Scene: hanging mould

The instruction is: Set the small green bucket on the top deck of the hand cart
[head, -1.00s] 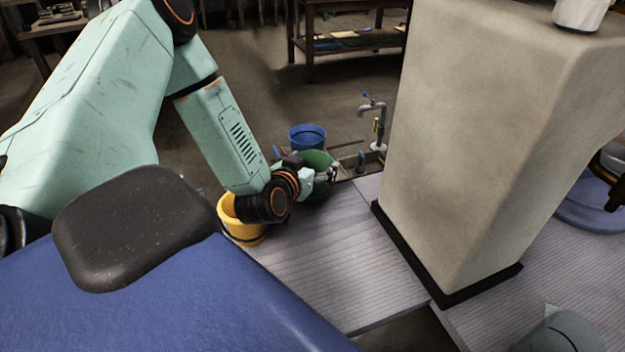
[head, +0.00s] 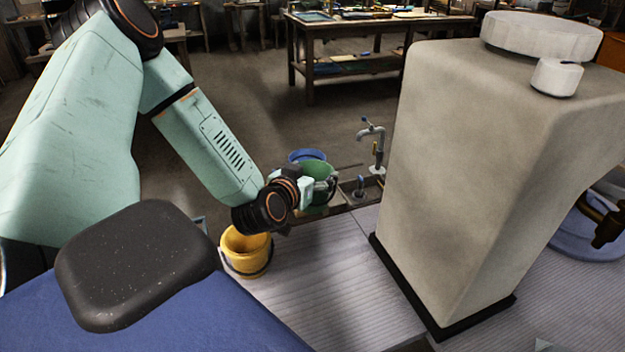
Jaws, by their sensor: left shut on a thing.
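The small green bucket (head: 317,186) is in the middle of the head view, in front of a blue bucket (head: 306,156) and partly covering it. My left gripper (head: 326,188) is shut on the green bucket at its near right side; the fingertips are small and partly hidden. The green bucket looks upright. I cannot tell how far it is above the floor. My right gripper is not in view. I cannot make out a hand cart for certain.
A yellow bucket (head: 246,254) stands below my left wrist, on or beside the pale ribbed platform (head: 335,275). A large beige block (head: 485,160) fills the right. A wooden table (head: 380,35) is behind.

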